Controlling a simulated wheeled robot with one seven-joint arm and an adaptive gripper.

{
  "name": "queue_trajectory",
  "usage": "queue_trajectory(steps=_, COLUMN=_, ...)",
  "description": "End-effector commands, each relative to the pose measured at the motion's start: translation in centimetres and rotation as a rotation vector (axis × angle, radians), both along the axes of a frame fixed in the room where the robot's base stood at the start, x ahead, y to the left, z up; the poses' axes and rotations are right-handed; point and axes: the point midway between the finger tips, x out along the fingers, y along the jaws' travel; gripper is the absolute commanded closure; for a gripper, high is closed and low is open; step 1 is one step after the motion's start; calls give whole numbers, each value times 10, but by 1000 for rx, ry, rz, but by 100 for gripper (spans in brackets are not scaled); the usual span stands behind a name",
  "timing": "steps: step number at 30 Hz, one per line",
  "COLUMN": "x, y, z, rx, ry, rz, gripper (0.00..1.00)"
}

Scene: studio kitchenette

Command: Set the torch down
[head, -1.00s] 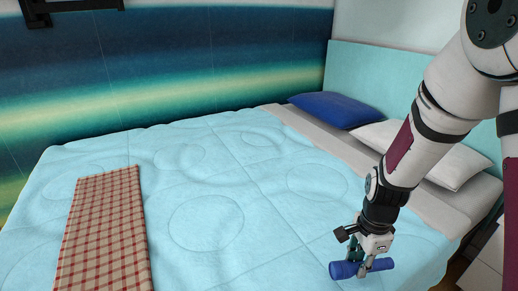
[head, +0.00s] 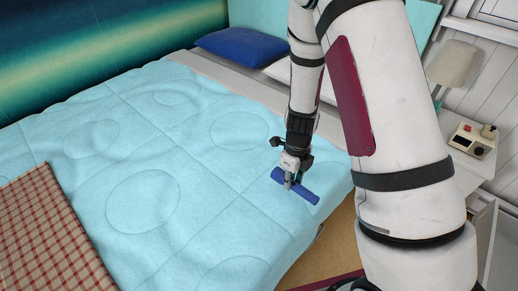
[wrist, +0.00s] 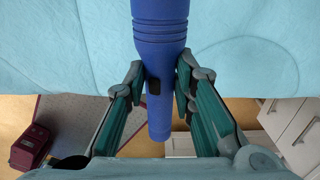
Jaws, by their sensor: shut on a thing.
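The blue torch (head: 306,194) is in my gripper (head: 289,183), over the right part of the bed near its edge. I cannot tell whether the torch touches the bedspread.
A red checked cloth (head: 50,235) lies on the bed at left. A blue pillow (head: 240,46) is at the bed's head. A bedside cabinet (head: 475,165) at right bears a lamp (head: 452,64). In the wrist view, a dark red object (wrist: 32,147) sits on the floor.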

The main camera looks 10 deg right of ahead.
Motion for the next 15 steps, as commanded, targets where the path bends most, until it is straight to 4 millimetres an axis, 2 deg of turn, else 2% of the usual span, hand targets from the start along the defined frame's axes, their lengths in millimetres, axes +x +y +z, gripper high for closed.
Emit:
queue_trajectory(steps=1, x=13, y=2, z=-2, rx=-2, ry=-3, rz=6, gripper=100)
queue_trajectory(steps=9, x=78, y=10, z=-9, rx=-1, ry=-3, rz=6, gripper=100)
queue_trajectory(steps=15, x=118, y=15, z=-12, rx=-1, ry=-2, rz=5, gripper=100)
